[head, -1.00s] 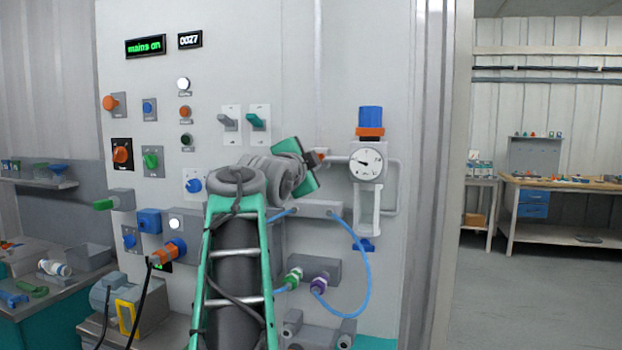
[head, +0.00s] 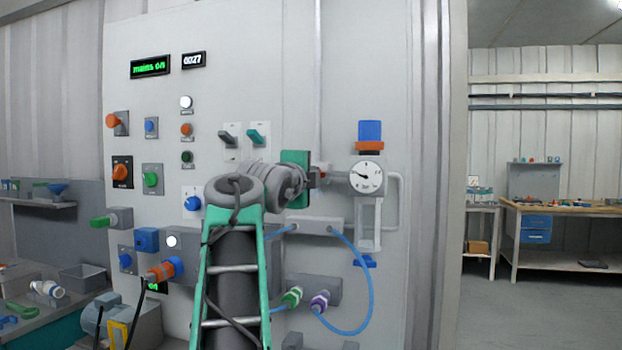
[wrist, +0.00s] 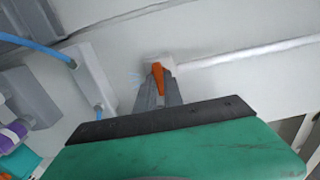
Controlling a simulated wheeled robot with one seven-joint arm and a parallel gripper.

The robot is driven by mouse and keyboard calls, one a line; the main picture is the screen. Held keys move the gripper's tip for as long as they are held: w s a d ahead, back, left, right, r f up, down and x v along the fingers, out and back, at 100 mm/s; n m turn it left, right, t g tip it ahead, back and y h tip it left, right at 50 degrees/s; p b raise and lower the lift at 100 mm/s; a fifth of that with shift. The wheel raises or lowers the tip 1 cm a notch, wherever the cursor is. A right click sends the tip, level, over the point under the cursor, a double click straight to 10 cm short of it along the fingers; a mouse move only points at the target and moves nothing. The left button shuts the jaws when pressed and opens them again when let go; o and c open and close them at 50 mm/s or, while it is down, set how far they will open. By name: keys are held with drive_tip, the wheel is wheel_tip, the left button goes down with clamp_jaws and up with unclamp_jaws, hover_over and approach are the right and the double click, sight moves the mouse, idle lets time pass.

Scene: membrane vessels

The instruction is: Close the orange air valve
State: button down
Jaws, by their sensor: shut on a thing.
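The orange air valve's handle (wrist: 158,75) shows between my fingertips in the wrist view, against the pale panel and at the end of a white pipe. In the head view only a little of the orange handle (head: 324,167) shows, just left of the gauge. My gripper (head: 315,178) is shut on this handle; its fingers (wrist: 158,92) close on both sides of it in the wrist view. The green gripper body stands upright in the head view and hides part of the valve.
A round gauge (head: 367,176) with a blue-topped regulator (head: 370,132) is close to the right. Below are a grey manifold (head: 315,226), a looping blue hose (head: 368,290) and green and purple connectors (head: 319,300). Switches (head: 257,135) sit up and left.

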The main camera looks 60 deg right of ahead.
drive_tip(key=c, duration=1.5)
unclamp_jaws()
drive_tip(key=shift+o, duration=0.2)
drive_tip(key=s+a+b, duration=0.1)
drive_tip(key=a, duration=0.6)
drive_tip(key=shift+s+a, duration=0.15)
drive_tip(key=shift+a, duration=0.2)
